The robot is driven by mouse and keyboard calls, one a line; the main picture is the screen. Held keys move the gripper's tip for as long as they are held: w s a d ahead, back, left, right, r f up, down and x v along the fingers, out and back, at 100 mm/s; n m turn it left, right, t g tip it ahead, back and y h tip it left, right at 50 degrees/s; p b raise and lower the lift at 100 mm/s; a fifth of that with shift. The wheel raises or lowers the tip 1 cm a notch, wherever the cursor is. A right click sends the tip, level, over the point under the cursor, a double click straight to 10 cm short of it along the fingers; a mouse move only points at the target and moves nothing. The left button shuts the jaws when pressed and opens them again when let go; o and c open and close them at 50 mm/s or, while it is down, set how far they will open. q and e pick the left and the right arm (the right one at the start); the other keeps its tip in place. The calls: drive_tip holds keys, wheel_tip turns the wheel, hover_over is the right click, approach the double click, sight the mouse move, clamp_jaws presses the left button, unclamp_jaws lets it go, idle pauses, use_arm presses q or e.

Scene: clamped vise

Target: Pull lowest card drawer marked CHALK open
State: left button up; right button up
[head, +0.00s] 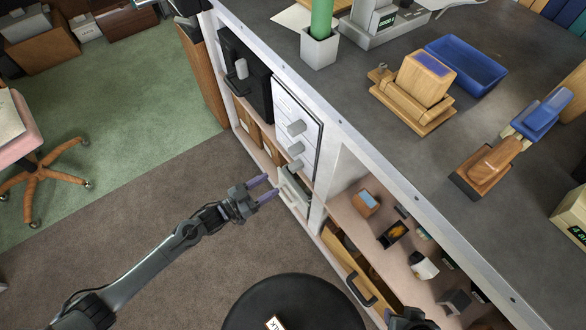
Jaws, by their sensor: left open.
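A white drawer unit (297,108) stands inside the shelving below the grey worktop, its front facing left. Grey handles (297,127) stick out from its front, one below another. Low in the same bay is a pale-edged, drawer-like box (293,190) with a dark greenish inside. I cannot tell whether it is the lowest drawer standing out, and I cannot read a CHALK label on it. My left gripper (266,188) is open and empty, just left of this box, with its purple-tinted fingertips pointing at it. I cannot tell whether they touch.
A black round stool (290,305) with a small lettered card stands at the bottom. A wooden drawer with a dark handle (361,290) juts from the shelving. Small items fill the shelf at right. A dark part shows at the bottom edge. Brown floor (140,215) is free at left.

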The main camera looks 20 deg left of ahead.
sight(290, 169)
use_arm(q)
drive_tip(key=b+x, duration=0.3)
drive_tip(key=x, duration=0.8)
drive_tip(key=shift+w+a, duration=0.1)
drive_tip(key=shift+w, duration=0.05)
drive_tip(key=shift+r, duration=0.1)
clamp_jaws()
